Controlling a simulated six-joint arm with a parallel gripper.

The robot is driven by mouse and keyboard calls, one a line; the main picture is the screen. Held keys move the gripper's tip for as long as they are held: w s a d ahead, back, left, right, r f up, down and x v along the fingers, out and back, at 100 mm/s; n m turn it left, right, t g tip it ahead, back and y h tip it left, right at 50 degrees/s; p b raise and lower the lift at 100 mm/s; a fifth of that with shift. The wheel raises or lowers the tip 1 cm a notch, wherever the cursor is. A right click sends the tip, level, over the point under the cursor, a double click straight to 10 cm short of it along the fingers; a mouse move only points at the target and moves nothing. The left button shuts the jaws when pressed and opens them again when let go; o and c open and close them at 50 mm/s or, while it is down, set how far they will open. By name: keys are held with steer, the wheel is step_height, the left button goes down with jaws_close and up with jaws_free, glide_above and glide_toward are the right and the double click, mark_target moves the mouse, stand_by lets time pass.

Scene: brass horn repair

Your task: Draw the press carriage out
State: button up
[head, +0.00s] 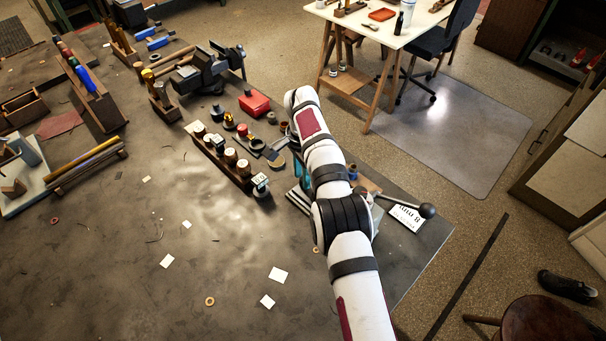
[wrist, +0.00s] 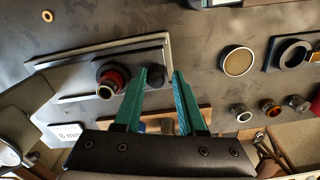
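In the wrist view a flat grey metal slide, which looks like the press carriage (wrist: 75,70), carries a red and black ring-shaped part (wrist: 110,80) and a black knob (wrist: 155,74) at its right end. My gripper (wrist: 162,74) has two teal fingers spread apart with nothing seen held. The black knob shows between the fingertips, nearer the left one; I cannot tell whether they are level with it or above it. In the head view my arm hides most of the press and the gripper. A lever with a dark ball end (head: 427,211) sticks out to the right of my arm.
A wooden rack of bottles and jars (head: 222,165) stands left of my arm. A printed card (head: 408,216) lies by the bench's right edge. A red box (head: 254,102) and vise (head: 205,72) are farther back. The bench's front left is mostly clear, with scattered paper slips.

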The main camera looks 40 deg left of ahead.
step_height(320, 180, up, 8)
steer(key=shift+f, duration=0.25)
stand_by(0.5)
steer(key=w+d+r, duration=0.3)
steer(key=d+r, duration=0.4)
steer(key=d, duration=0.3)
steer(key=w+d+r, duration=0.3)
steer(key=d+r, duration=0.4)
steer(key=d, duration=0.3)
steer(key=s+d+r+m, duration=0.15)
steer(key=s+d, duration=0.25)
steer(key=d, duration=0.5)
steer(key=s+d+y, duration=0.1)
steer(key=s+d, duration=1)
steer(key=s+d+f, duration=0.2)
steer(key=s, duration=0.3)
steer(key=s+d+f+m, duration=0.1)
steer(key=s+d+f, duration=0.1)
steer(key=s, duration=0.4)
steer(key=shift+f+y, duration=0.4)
steer(key=shift+f, duration=0.3)
